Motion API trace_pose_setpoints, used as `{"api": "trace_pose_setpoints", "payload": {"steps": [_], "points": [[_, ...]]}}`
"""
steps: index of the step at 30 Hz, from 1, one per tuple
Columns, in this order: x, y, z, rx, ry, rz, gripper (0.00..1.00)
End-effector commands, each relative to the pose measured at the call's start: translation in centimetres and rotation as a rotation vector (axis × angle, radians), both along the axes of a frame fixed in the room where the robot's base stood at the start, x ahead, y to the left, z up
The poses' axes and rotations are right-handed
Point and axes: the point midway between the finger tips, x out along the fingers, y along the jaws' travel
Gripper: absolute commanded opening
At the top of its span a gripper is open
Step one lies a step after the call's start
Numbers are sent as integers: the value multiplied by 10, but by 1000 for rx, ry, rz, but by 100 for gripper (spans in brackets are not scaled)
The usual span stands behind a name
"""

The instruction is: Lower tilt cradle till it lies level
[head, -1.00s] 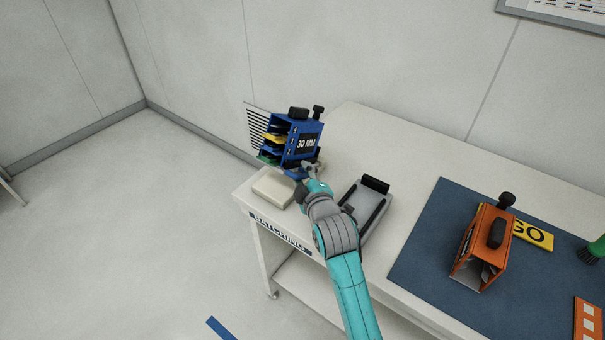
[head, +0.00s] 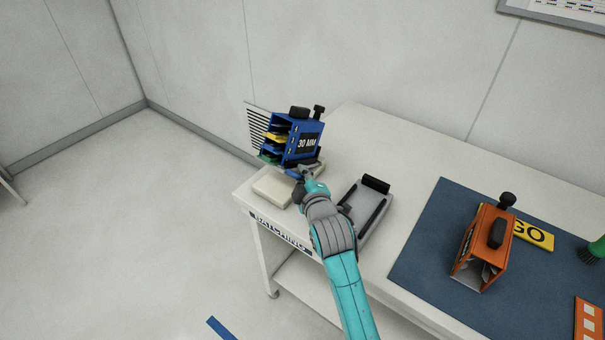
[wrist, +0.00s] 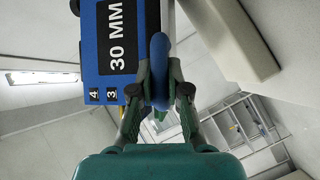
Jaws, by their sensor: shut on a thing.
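A blue slotted magazine marked "30 MM" (head: 306,145) stands tilted at the back left end of the bench, with yellow and green parts in its open side. The cradle under it is mostly hidden, so I cannot tell its exact angle. My gripper (head: 301,172) is at the front lower edge of the magazine. In the wrist view my gripper (wrist: 160,88) is shut on a blue rounded handle (wrist: 159,55) beside the magazine's labelled face (wrist: 117,40). Whether the handle belongs to the cradle or the magazine I cannot tell.
A pale block (head: 272,187) lies left of my gripper on the white bench (head: 410,150). A grey plate with black rails (head: 368,208) lies to the right. Farther right, an orange magazine (head: 482,248) and a yellow "GO" sign (head: 533,234) are on a blue mat (head: 425,245).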

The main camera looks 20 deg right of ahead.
Motion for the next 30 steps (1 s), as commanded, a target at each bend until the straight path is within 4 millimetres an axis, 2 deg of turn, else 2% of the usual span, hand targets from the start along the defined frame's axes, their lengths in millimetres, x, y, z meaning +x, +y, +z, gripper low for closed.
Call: {"api": "trace_pose_setpoints", "payload": {"steps": [5,14,15,18,30], "points": [[-4,4,-10,-53,-33,0,0],[-4,4,-12,-61,-40,0,0],[-4,4,-12,-61,-40,-1,18],[-4,4,-12,-61,-40,0,41],[-9,5,-10,-61,-41,0,41]]}}
